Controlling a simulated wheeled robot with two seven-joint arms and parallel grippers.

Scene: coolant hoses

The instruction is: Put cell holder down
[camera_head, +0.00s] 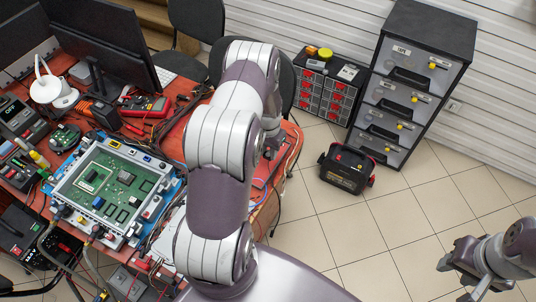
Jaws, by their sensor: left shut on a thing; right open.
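My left arm rises through the middle of the head view and bends down over the right edge of the red-brown table (292,135). My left gripper (272,146) is small and partly hidden behind my own arm there. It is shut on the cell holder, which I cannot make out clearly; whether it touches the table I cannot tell. My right gripper (462,275) is at the bottom right, open and empty above the tiled floor, far from the table.
A circuit board in a blue-and-white frame (75,215), a monitor (115,45), a red multimeter (146,106) and cables crowd the table. A black-and-red case (346,168) stands on the floor near a grey drawer cabinet (395,115) and a red-drawer organizer (322,95). Floor at right is clear.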

